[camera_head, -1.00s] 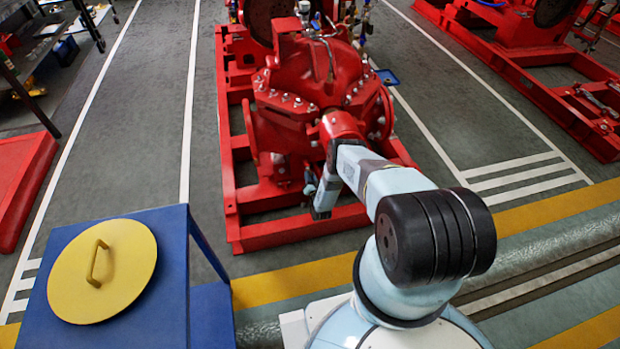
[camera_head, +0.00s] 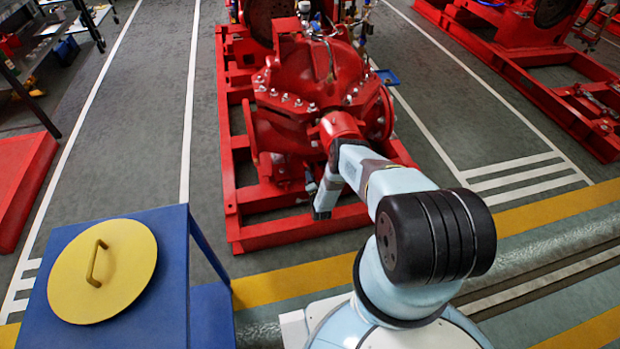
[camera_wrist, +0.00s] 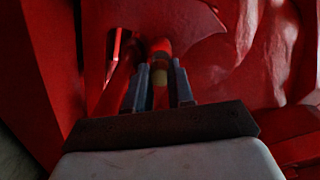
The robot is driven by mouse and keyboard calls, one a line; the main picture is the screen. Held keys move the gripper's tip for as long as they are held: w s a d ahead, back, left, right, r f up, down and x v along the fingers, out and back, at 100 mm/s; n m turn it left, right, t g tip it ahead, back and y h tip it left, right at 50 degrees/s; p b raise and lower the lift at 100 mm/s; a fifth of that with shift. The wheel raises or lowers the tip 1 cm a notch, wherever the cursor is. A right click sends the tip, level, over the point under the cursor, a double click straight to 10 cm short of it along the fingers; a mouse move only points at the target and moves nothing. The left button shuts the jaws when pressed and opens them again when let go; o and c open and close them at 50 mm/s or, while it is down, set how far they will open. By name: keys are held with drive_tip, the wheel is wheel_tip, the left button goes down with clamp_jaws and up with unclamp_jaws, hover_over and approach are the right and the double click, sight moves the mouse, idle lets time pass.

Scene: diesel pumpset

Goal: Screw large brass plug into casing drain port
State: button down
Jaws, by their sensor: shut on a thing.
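The red pump casing (camera_head: 285,125) stands on its red base frame in the head view, and its red wall also fills the wrist view (camera_wrist: 215,45). In the dark wrist view, my gripper (camera_wrist: 160,74) has its two grey fingers pointing at the casing. A red rounded part lies just beyond the plug. I cannot make out the drain port, or whether the plug touches it. In the head view my arm reaches low beside the casing, and the plug cannot be made out.
A blue stand (camera_head: 170,265) with a round yellow handled lid (camera_head: 105,275) is at the front left. Red base rails (camera_head: 300,232) run below the casing. Another red pumpset (camera_head: 540,60) stands at the right. Open grey floor lies left of the frame.

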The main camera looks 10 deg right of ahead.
drive_tip(key=m, duration=0.6)
idle(0.3)
drive_tip(key=m, duration=0.6)
drive_tip(key=shift+r, duration=0.1)
idle(1.7)
drive_tip(key=shift+w, duration=1)
idle(0.5)
drive_tip(key=m, duration=0.5)
drive_tip(key=shift+r+m, duration=0.1)
drive_tip(key=shift+m, duration=0.3)
drive_tip(key=m, duration=0.6)
drive_tip(key=shift+d, duration=0.1)
